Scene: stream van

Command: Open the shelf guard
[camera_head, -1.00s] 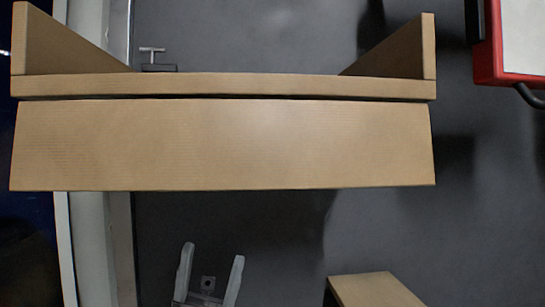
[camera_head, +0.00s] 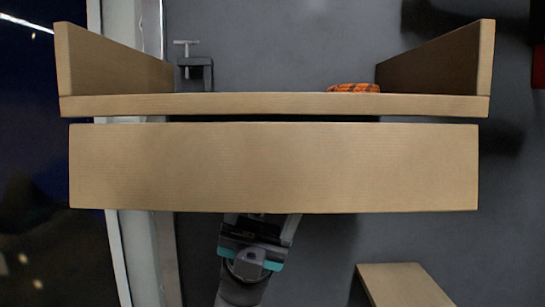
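The shelf guard (camera_head: 273,167) is a long, light wooden board across the front of the wooden shelf (camera_head: 275,104). A narrow dark gap shows between the guard and the shelf edge. My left gripper (camera_head: 262,220) is at the guard's lower edge, left of its middle. Its fingers stand apart, and their tips are hidden behind or under the board. I cannot tell whether they touch it. My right gripper is not in view.
An orange patterned object (camera_head: 353,88) shows partly behind the shelf edge. A metal clamp-like fitting (camera_head: 194,68) is at the back left. Another wooden board (camera_head: 402,286) lies at the lower right, with bare grey surface between it and my gripper.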

